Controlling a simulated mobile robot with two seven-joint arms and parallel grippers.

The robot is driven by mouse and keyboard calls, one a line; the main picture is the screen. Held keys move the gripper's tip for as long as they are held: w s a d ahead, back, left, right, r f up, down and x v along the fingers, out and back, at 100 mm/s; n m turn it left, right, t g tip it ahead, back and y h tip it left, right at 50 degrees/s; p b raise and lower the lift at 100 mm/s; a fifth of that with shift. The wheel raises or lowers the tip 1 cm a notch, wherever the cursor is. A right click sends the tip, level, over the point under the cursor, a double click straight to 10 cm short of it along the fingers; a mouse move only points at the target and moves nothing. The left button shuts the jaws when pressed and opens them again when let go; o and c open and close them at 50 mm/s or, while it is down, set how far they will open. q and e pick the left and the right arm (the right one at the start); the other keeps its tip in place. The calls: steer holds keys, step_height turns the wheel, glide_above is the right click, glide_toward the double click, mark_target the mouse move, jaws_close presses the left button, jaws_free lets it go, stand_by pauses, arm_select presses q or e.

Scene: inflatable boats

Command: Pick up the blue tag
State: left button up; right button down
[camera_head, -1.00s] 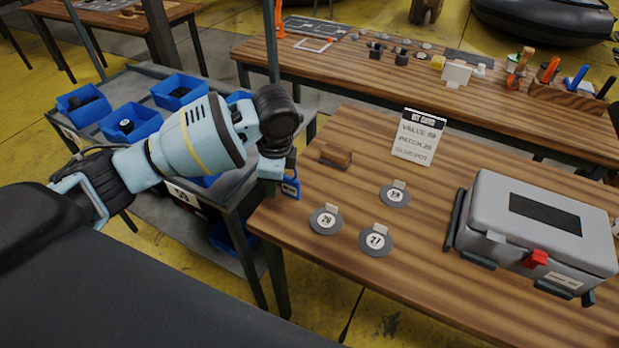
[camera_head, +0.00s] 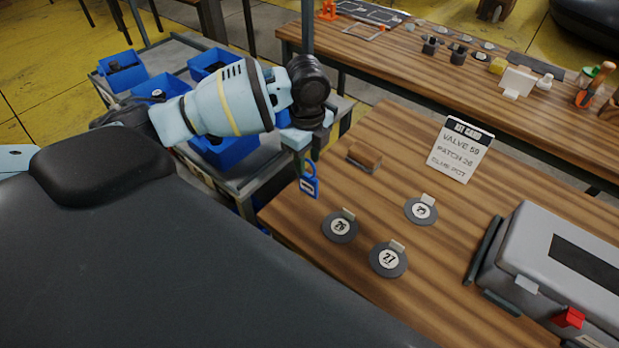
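The blue tag (camera_head: 310,187) has a pale mark on its face and a blue ring at its top. It shows at the left edge of the wooden table, just below my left gripper (camera_head: 300,152). The fingers point down close to the ring. The wrist and the small view hide whether they grip the ring, and whether the tag hangs or rests on the table. My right gripper is out of view.
Three grey discs with number labels, one of them disc 27 (camera_head: 388,260), lie on the table. A brown block (camera_head: 364,156), a kit card (camera_head: 460,149) and a grey case (camera_head: 560,265) are near. Blue bins (camera_head: 222,150) stand on the cart at left.

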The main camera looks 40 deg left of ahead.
mark_target(308, 175)
arm_select(q)
steer(key=shift+w+f, duration=0.2)
steer(key=shift+f, duration=2.45)
jaws_close()
